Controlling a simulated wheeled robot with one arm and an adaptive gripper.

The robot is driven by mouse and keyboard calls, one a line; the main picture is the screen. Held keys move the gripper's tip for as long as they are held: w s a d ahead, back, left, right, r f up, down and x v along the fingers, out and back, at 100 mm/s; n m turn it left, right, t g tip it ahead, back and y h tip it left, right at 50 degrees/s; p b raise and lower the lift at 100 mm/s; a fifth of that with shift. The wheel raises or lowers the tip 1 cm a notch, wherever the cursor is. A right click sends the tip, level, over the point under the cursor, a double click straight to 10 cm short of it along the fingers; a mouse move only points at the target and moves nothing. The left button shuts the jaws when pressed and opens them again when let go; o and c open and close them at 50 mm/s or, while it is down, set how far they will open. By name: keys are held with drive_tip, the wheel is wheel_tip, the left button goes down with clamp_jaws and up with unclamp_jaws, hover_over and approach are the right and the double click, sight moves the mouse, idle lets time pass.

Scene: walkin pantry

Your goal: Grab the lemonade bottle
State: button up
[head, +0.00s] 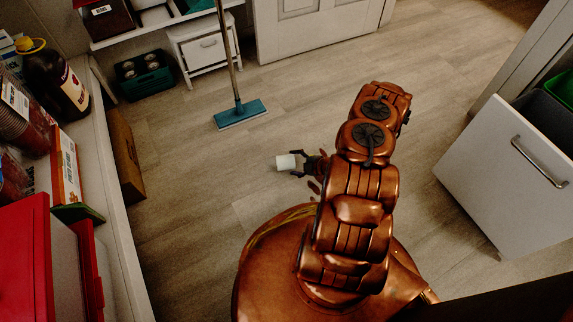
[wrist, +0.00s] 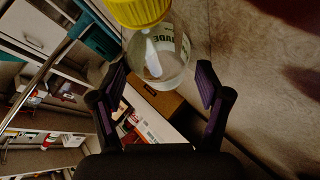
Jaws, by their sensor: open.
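A clear bottle with a yellow cap (wrist: 158,58) shows at the top middle of the wrist view, with letters reading "ADE" on its side. It is just beyond and between the fingertips of my gripper (wrist: 162,78), which is open. I see no clear grip on the bottle. In the head view a small pale cylinder (head: 286,163) is at the fingertips of my gripper (head: 299,164), over the floor; its label and cap cannot be made out there.
A shelf at left holds a dark bottle with a yellow cap (head: 56,82), stacked cups (head: 24,118) and boxes. A teal mop (head: 240,114) stands on the floor ahead. An open white drawer (head: 512,178) juts in at right. The floor between is mostly clear.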

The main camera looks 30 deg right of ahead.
drive_tip(key=shift+w+a+f, duration=0.1)
drive_tip(key=shift+w+f, duration=0.05)
drive_tip(key=shift+w, duration=0.1)
drive_tip(key=c, duration=0.8)
drive_tip(key=shift+o, duration=0.2)
